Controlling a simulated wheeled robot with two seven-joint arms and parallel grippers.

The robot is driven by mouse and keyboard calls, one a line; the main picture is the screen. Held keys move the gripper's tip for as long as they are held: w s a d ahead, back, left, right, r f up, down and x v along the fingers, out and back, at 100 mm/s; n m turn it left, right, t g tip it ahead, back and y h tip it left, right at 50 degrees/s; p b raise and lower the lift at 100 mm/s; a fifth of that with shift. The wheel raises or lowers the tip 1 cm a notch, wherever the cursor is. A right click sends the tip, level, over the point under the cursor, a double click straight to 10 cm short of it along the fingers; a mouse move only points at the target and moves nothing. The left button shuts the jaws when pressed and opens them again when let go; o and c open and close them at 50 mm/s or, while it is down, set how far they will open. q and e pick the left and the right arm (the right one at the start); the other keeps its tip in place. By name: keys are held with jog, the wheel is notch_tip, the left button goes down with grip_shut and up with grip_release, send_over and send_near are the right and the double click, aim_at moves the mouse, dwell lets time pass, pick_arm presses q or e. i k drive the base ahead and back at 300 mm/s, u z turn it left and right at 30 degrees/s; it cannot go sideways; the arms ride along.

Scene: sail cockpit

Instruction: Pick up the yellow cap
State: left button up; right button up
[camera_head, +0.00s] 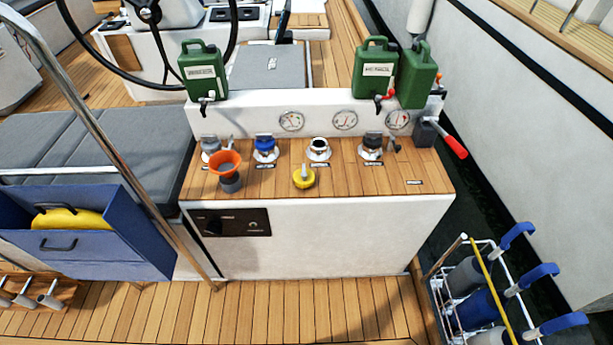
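The yellow cap (304,178) lies on the wooden top of the white console (340,186), near its front edge. A small pale stem or handle sticks up from it. It sits just in front of an open-looking filler fitting (319,149) with a metal rim. Nothing covers the cap. Neither of my grippers shows in the head view.
An orange funnel (225,162) stands left of the cap. A blue-capped fitting (265,147) and a dark-capped fitting (371,145) flank the middle one. Green jerrycans (203,72) stand behind. A red-handled lever (452,146) juts out right. The wood right of the cap is clear.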

aim_at(298, 181)
jog(key=k, duration=0.65)
jog(key=z, duration=0.55)
jog(key=i, duration=0.6)
jog(key=z, duration=0.45)
jog(key=i, duration=0.85)
jog(key=u, duration=0.4)
